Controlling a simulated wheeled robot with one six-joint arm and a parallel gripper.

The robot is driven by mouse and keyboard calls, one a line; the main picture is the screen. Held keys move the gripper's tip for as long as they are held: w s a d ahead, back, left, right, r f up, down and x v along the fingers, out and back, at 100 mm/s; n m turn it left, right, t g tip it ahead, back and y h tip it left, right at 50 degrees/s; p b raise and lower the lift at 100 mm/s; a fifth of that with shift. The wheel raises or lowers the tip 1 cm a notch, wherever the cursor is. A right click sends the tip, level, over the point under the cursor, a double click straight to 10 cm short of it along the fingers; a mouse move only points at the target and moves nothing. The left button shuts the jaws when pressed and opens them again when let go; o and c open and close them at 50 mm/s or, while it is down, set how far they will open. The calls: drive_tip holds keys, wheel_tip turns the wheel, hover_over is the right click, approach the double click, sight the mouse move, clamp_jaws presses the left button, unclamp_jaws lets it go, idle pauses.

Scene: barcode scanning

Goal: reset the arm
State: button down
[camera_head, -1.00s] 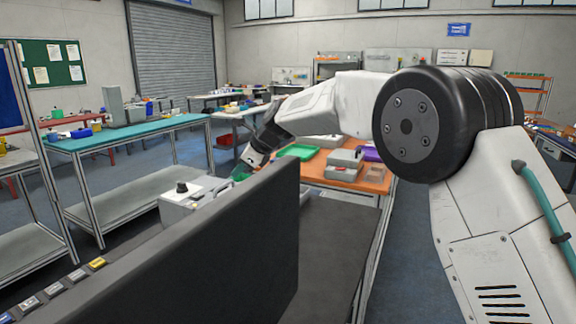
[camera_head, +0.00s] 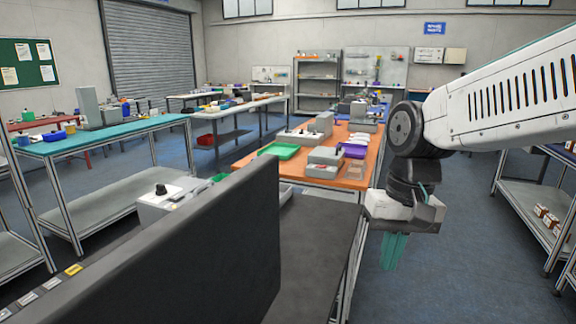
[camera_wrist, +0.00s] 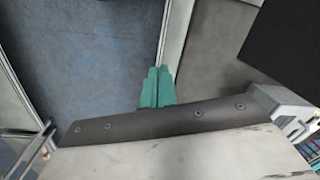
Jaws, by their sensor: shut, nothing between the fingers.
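My gripper (camera_head: 393,252) hangs at the right of the head view, its teal fingers pointing down. It is beside the right edge of the dark-topped bench (camera_head: 318,240), apart from it, with blue floor behind. In the wrist view the two teal fingers (camera_wrist: 157,88) are together with nothing between them. The bench edge and its metal frame (camera_wrist: 178,40) show just beyond the fingertips.
A large dark panel (camera_head: 200,250) stands on the bench, with a grey-white box (camera_head: 160,205) behind it. An orange table (camera_head: 255,165) holds a green tray (camera_head: 279,150) and several devices. A shelf rack (camera_head: 540,215) stands at right. Blue floor (camera_head: 450,260) is open between.

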drive_tip(key=s+d+t, duration=0.1)
drive_tip(key=s+d, duration=0.4)
drive_tip(key=s, duration=0.2)
drive_tip(key=s+d+t+h, duration=0.1)
drive_tip(key=s+d, duration=0.3)
drive_tip(key=s, duration=0.4)
drive_tip(key=shift+d+f, duration=0.35)
drive_tip(key=shift+f, duration=0.05)
